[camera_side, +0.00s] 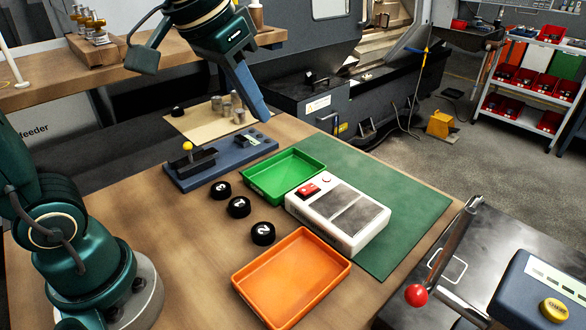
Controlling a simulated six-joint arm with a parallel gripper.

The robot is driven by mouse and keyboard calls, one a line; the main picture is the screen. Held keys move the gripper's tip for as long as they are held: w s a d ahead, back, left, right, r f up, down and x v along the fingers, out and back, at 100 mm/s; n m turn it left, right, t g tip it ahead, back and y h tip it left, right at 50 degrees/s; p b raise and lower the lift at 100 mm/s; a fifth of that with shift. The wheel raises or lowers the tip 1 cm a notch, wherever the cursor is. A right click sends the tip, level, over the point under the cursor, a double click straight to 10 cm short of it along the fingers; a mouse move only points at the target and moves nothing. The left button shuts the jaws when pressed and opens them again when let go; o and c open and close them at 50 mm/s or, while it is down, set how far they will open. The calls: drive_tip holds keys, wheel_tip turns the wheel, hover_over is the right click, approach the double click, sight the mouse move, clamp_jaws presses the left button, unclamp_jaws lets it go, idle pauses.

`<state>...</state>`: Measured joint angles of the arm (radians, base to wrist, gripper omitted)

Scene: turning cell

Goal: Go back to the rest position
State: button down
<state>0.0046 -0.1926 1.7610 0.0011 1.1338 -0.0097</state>
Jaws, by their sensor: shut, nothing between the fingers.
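My gripper (262,114) hangs from the dark green wrist at the top centre of the side view. Its blue fingers point down and slightly right, look closed together, and hold nothing. The fingertips appear in front of the back edge of the wooden table (190,230), near several grey metal cylinders and above the blue fixture as pictured. The exact height above the table cannot be told. No marker of a rest position shows.
A blue fixture (250,154) with a yellow-knobbed lever, a green tray (285,176), a white device (335,214), numbered black discs (238,206) and an orange tray (292,278) occupy the table. Grey cylinders (226,108) stand on a tan mat. A dark machine (310,95) stands behind.

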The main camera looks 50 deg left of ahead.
drive_tip(key=s+f, duration=0.7)
drive_tip(key=s, duration=0.3)
drive_tip(key=shift+s+f+t, duration=0.25)
drive_tip(key=shift+s+t, duration=0.05)
